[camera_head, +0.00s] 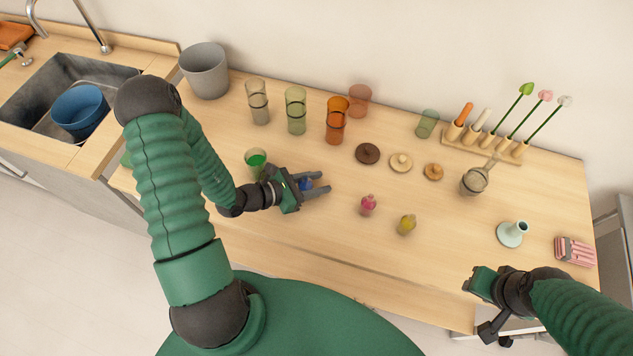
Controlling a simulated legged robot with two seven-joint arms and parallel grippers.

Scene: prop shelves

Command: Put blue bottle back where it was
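The small blue bottle (305,184) is at the left middle of the wooden counter, between the two fingers of my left gripper (319,183). The fingers reach past it, pointing right, and partly hide it. I cannot tell whether they press on it or whether it touches the counter. A pink bottle (368,205) and a yellow bottle (407,225) stand to the right, in a slanting row. My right gripper (470,284) is over the counter's front edge at the lower right, away from the bottles. Its fingers do not show clearly.
A cup with green content (256,160) stands close behind my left gripper. Tall glasses (296,112), lids (367,154) and a flower rack (482,146) line the back. The counter (330,240) is clear in front.

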